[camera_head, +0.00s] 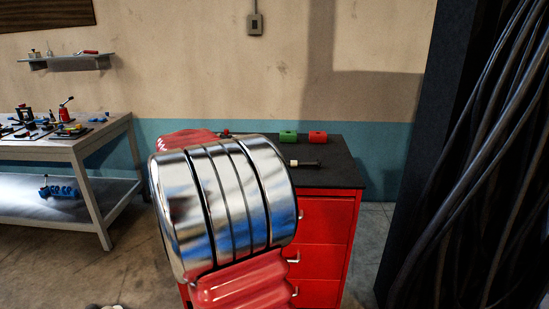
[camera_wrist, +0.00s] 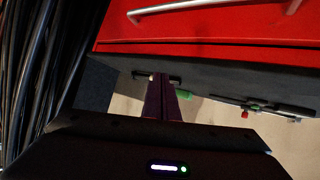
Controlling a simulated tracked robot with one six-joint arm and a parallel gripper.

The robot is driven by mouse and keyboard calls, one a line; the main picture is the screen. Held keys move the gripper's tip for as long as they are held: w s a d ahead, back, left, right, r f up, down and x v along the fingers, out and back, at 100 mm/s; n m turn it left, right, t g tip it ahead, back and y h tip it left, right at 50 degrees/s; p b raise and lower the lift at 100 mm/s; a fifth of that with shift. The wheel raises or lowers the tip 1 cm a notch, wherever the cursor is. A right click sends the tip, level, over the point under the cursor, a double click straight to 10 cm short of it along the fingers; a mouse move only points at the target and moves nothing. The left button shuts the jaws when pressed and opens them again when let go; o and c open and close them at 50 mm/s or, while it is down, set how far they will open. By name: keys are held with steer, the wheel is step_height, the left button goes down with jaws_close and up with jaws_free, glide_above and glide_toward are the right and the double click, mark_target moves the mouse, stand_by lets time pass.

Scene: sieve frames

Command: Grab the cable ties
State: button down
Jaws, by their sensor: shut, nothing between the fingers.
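I cannot make out any cable ties for certain. My gripper (camera_wrist: 163,98) shows in the wrist view as two dark purple fingers shut together, with nothing between them. It points toward the dark top of the red cabinet (camera_head: 326,220). Its fingertips appear close to a small black item with a pale end (camera_wrist: 155,77); I cannot tell if they touch it. In the head view my own arm hides the gripper and part of the cabinet top. A black item with a pale end (camera_head: 308,163) lies on that top in the head view.
A green block (camera_head: 288,136) and a red block (camera_head: 318,137) sit at the back of the cabinet top. Thick black cables (camera_head: 470,150) hang at the right. A workbench (camera_head: 75,148) with tools stands left. A wall shelf (camera_head: 70,59) is above it.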

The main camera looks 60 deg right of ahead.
steer(key=d+m, duration=0.1)
steer(key=d, duration=0.2)
steer(key=s+d+m+g+h, duration=0.1)
steer(key=d, duration=0.2)
steer(key=d+m+g, duration=0.1)
steer(key=d, duration=0.3)
steer(key=shift+s+d+f+h, duration=0.1)
steer(key=shift+s+f+h, duration=0.05)
steer(key=shift+f+h, duration=0.25)
